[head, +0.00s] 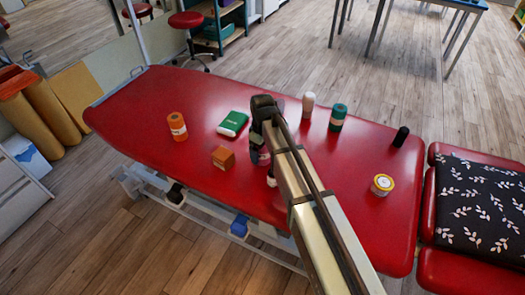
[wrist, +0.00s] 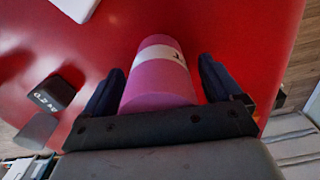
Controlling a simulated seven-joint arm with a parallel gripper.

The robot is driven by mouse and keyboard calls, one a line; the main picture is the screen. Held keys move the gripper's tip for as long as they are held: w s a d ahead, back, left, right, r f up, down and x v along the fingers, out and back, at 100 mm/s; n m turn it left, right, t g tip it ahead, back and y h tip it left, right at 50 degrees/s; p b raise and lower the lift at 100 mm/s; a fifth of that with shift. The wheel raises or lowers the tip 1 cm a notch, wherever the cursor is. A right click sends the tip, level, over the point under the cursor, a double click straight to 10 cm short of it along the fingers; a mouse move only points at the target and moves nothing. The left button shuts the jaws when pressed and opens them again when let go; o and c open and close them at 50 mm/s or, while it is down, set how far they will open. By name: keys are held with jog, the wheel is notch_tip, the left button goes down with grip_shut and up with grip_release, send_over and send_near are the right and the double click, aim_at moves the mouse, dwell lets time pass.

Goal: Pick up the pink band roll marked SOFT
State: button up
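The pink band roll (wrist: 160,84) with a white label band fills the middle of the wrist view. Only the end of its lettering shows, so I cannot read SOFT. My gripper (wrist: 160,80) has one dark finger on each side of the roll. Narrow gaps seem to show between the fingers and the roll, so it looks open around it. In the head view my gripper (head: 262,128) is over the middle of the red treatment table (head: 330,205), and my arm hides most of the roll there.
A dark weight (wrist: 54,93) lies near the roll.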

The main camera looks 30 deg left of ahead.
jog(key=c, duration=1.3)
jog(key=shift+r, duration=0.15)
